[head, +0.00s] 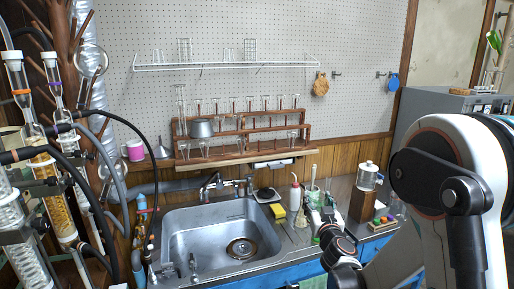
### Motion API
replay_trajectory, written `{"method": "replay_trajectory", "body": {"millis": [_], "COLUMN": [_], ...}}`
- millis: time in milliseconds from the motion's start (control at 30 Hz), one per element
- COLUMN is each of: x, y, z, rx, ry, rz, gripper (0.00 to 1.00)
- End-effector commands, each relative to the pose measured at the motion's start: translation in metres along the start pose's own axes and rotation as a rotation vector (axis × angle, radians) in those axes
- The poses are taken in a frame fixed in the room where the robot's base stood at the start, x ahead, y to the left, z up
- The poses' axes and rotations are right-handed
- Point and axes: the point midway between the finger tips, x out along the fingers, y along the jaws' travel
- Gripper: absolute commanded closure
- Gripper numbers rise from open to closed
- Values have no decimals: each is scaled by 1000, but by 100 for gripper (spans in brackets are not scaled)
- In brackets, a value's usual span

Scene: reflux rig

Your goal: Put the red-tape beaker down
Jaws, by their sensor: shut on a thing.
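My gripper (319,217) is at the counter to the right of the sink, small in the head view and partly hidden by my own wrist. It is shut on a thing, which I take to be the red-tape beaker. The beaker's outline and its red tape cannot be made out among the gripper parts and the bottles behind. I cannot tell whether its base touches the counter (290,238).
The steel sink (185,245) opens left of my gripper. A yellow sponge (278,211), a white wash bottle (295,195) and a black scale (266,195) stand near. A wooden block with a glass jar (368,177) is to the right. Glassware fills the rack (240,145) behind.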

Motion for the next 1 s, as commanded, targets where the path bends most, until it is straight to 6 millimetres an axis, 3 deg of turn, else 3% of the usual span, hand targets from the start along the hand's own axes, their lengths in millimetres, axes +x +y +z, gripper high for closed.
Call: {"method": "replay_trajectory", "body": {"millis": [100, 300, 833, 1000], "x": [-19, -28, -26, -3], "y": [0, 0, 0, 0], "z": [-5, -8, -7, 1], "rx": [0, 0, 2, 0], "ry": [4, 6, 5, -2], "rz": [-7, -12, -11, -2], "gripper": [79, 79, 79, 79]}}
